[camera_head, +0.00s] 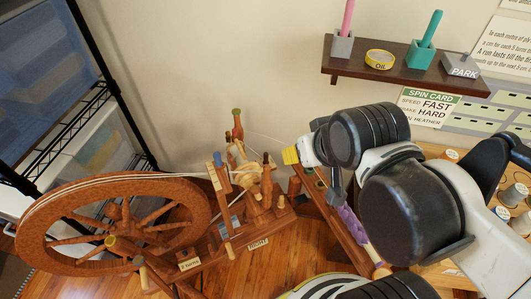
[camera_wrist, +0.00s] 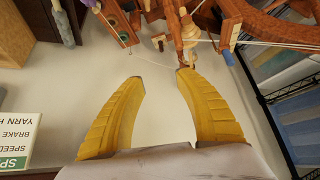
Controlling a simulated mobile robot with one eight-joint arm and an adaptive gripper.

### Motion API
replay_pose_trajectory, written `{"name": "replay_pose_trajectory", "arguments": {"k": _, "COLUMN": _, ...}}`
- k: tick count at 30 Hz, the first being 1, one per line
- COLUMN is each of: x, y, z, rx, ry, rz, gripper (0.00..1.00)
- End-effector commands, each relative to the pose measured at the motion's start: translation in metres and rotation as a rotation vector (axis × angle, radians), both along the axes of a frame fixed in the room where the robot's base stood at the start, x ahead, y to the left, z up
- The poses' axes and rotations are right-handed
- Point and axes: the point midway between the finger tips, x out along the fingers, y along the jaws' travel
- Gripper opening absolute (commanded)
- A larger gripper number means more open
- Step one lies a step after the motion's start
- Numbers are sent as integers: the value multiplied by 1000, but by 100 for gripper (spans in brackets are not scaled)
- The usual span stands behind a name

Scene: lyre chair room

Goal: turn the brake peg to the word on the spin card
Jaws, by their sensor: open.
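The wooden spinning wheel (camera_head: 110,222) stands on the left, with upright posts and several small pegs at its right end (camera_head: 250,190). I cannot tell which peg is the brake peg. The spin card (camera_head: 429,106) on the back wall reads "SPEED FAST" and "HARD", with the left of its lower lines covered by my arm; it also shows upside down in the wrist view (camera_wrist: 20,140). My gripper (camera_head: 291,155) is open and empty, right of the posts. In the wrist view its yellow fingers (camera_wrist: 160,78) are apart, the right tip close in view to a turned wooden post (camera_wrist: 187,35).
A dark shelf (camera_head: 400,66) above holds a yellow OIL tin (camera_head: 379,59), a teal holder (camera_head: 421,55) and a grey PARK block (camera_head: 461,66). A wire rack with bins (camera_head: 70,110) stands left. A wooden rack with purple yarn (camera_head: 350,222) is below my arm.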

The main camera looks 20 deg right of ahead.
Motion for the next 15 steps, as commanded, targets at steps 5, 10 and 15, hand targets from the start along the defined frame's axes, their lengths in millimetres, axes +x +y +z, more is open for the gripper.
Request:
{"name": "replay_pose_trajectory", "arguments": {"k": 5, "x": 1, "y": 0, "z": 1, "rx": -1, "ry": 2, "rz": 1, "gripper": 40}}
{"name": "replay_pose_trajectory", "arguments": {"k": 10, "x": 22, "y": 0, "z": 11, "rx": -16, "ry": 40, "rz": 24, "gripper": 40}}
{"name": "replay_pose_trajectory", "arguments": {"k": 15, "x": 73, "y": 0, "z": 20, "rx": -50, "ry": 131, "rz": 81, "gripper": 40}}
